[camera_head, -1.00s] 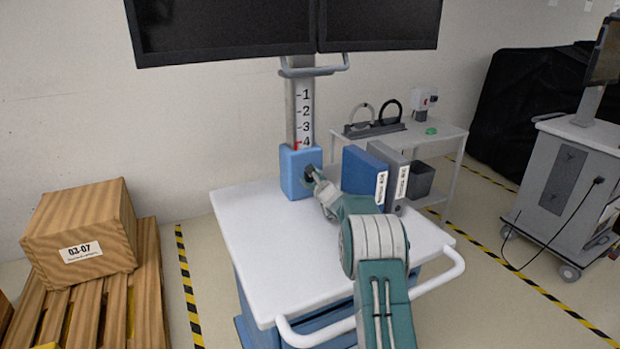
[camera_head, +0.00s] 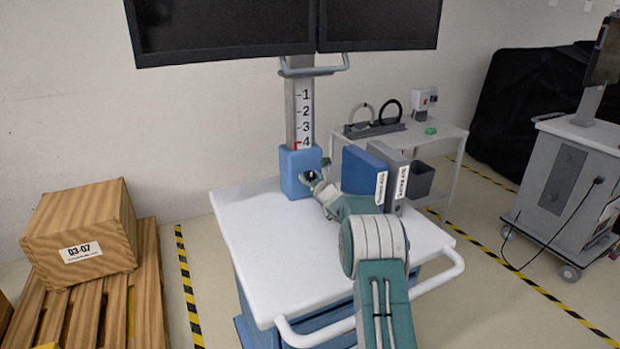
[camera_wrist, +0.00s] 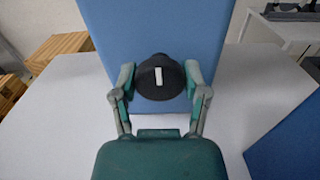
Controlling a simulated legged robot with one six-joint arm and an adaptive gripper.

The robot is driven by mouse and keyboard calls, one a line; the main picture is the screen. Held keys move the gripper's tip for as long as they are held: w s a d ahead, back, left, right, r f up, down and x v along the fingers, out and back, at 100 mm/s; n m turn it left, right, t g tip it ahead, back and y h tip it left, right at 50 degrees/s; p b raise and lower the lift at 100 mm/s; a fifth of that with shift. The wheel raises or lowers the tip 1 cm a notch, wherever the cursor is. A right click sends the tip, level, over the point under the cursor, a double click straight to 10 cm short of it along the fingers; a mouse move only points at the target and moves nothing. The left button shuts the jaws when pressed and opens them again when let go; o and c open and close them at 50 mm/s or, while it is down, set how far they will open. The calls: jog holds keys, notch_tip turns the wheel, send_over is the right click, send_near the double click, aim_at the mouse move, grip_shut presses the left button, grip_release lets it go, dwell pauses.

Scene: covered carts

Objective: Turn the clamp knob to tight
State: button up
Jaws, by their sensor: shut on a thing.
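The black clamp knob (camera_wrist: 159,79) sits on the front of the blue clamp block (camera_wrist: 150,25); its white mark stands upright in the wrist view. My gripper (camera_wrist: 158,76) is shut on the knob, one finger on its left and one on its right. In the head view my gripper (camera_head: 317,177) is at the front face of the blue block (camera_head: 293,173), and the knob is partly hidden by the fingers. The block sits round the foot of a grey column (camera_head: 290,112) with a scale. A red pointer (camera_head: 296,146) is at the 4 mark.
Two dark monitors (camera_head: 225,28) hang above on the column. A blue binder (camera_head: 360,170) and a grey binder (camera_head: 391,178) stand close to the right of my wrist. The white cart top (camera_head: 250,225) is clear at the left. A side cart (camera_head: 445,135) stands behind.

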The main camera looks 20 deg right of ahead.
jog(key=shift+f, duration=0.5)
jog(key=o, duration=1.2)
jog(key=shift+c, duration=0.2)
jog(key=shift+r, duration=0.25)
jog(key=shift+r, duration=0.1)
jog(key=s, duration=1.2)
jog(key=shift+d, duration=0.25)
